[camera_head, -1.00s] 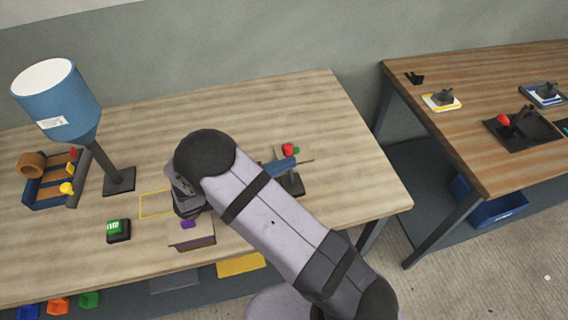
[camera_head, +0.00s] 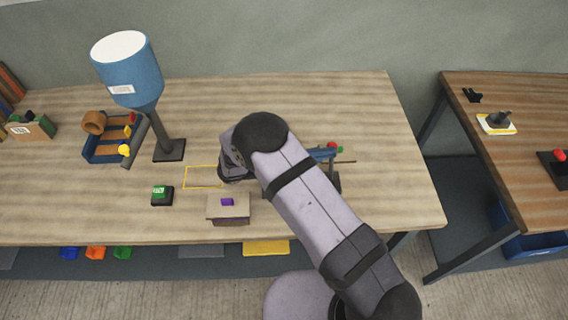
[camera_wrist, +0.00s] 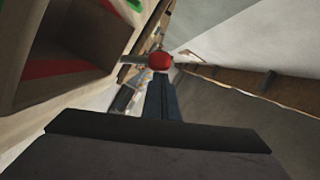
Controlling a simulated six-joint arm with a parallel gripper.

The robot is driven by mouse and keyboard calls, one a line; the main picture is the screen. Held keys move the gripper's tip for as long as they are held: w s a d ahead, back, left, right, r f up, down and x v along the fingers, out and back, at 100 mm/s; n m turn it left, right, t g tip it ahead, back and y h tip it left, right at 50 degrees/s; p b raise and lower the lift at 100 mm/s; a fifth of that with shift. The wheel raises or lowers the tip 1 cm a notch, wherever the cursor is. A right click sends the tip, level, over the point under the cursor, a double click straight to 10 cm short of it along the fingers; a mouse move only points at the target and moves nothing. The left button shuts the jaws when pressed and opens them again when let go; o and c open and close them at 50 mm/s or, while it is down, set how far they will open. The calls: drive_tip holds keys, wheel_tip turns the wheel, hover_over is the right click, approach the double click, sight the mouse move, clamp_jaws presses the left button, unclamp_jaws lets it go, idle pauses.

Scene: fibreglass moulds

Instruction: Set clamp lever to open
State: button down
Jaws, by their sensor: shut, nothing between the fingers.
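A lever with a round red knob (camera_wrist: 160,61) shows near the middle of the wrist view, apparently the clamp lever. My gripper (camera_wrist: 161,82) is shut and empty, its dark fingers pointing at the knob. The tips overlap its lower edge in the picture; I cannot tell whether they touch. In the head view the red knob (camera_head: 333,146) shows at the right part of the table, beside a blue part. My arm hides most of the clamp and my fingers there, so the lever's setting is unclear.
A wooden-sided box-like body (camera_wrist: 60,50) with red and green markings is close at left in the wrist view. On the table (camera_head: 350,100) stand a blue hopper (camera_head: 130,85), a green button (camera_head: 162,195) and a small box (camera_head: 229,210). The back right is clear.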

drive_tip(key=shift+s+r, duration=0.1)
drive_tip(key=s+r+v, duration=0.1)
drive_tip(key=v, duration=0.9)
drive_tip(key=s+d+v, duration=0.1)
drive_tip(key=s+v, duration=0.1)
drive_tip(key=v, duration=0.9)
drive_tip(key=shift+r, duration=0.4)
drive_tip(key=shift+d, duration=0.1)
